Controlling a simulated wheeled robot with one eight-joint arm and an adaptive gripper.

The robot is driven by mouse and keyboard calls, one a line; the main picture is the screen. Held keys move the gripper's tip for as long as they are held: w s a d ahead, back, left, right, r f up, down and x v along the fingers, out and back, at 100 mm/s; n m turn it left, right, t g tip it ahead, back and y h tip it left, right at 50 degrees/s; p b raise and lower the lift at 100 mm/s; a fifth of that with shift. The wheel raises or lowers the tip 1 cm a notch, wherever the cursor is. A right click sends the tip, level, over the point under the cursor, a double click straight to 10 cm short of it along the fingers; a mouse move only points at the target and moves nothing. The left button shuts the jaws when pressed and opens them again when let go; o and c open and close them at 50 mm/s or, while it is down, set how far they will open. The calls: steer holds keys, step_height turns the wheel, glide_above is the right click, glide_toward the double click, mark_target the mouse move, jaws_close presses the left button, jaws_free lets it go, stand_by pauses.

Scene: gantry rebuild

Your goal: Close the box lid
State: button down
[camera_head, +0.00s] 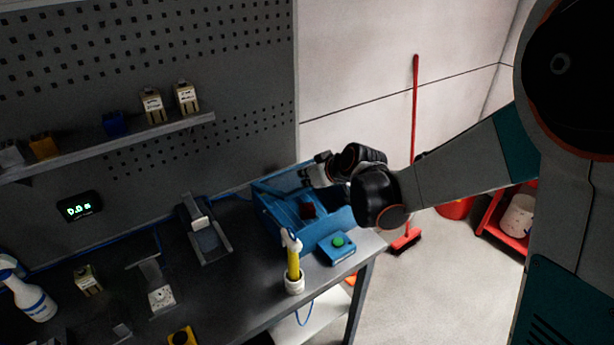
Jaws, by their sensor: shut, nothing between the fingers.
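The blue box (275,226) stands at the right end of the dark workbench, and its open inside shows. A blue panel that looks like its lid (283,178) stands raised at the back, partly hidden by my arm. A dark object (308,210) shows in the box. My gripper (306,178) is shut and empty, above the box at its back right side, close to the raised panel. I cannot tell whether it touches the panel. My wrist hides the right part of the box.
A blue button box with a green button (338,241) and a yellow-handled tool in a white holder (294,282) stand in front of the box. A grey device (208,238) stands to its left. A shelf (110,145) hangs behind. A red broom (414,110) leans at the wall.

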steer(key=s+d+f+b, duration=0.1)
steer(key=s+f+b, duration=0.1)
steer(key=f+b, duration=0.4)
steer(key=s+d+f+t+b, duration=0.1)
steer(key=s+f+b, duration=0.1)
steer(key=f+b, duration=0.4)
steer(key=shift+d+f+y, duration=0.25)
steer(key=shift+f+y, duration=0.05)
steer(key=shift+r, duration=0.15)
step_height(320, 180, up, 5)
steer(key=p, duration=0.4)
steer(key=s+d+m+g+h+b, duration=0.1)
steer(key=s+d+m+h, duration=0.1)
steer(key=s+d, duration=0.3)
steer(key=s+d+r+m+h+b, duration=0.1)
steer(key=s+d, duration=0.5)
steer(key=s, duration=0.7)
steer(key=s+d+m+g+h+b, duration=0.1)
steer(key=s+d+m+h+b, duration=0.2)
steer(key=s, duration=0.7)
steer(key=d, duration=0.2)
steer(key=shift+d+r+m+g, duration=0.3)
steer(key=shift+d, duration=0.05)
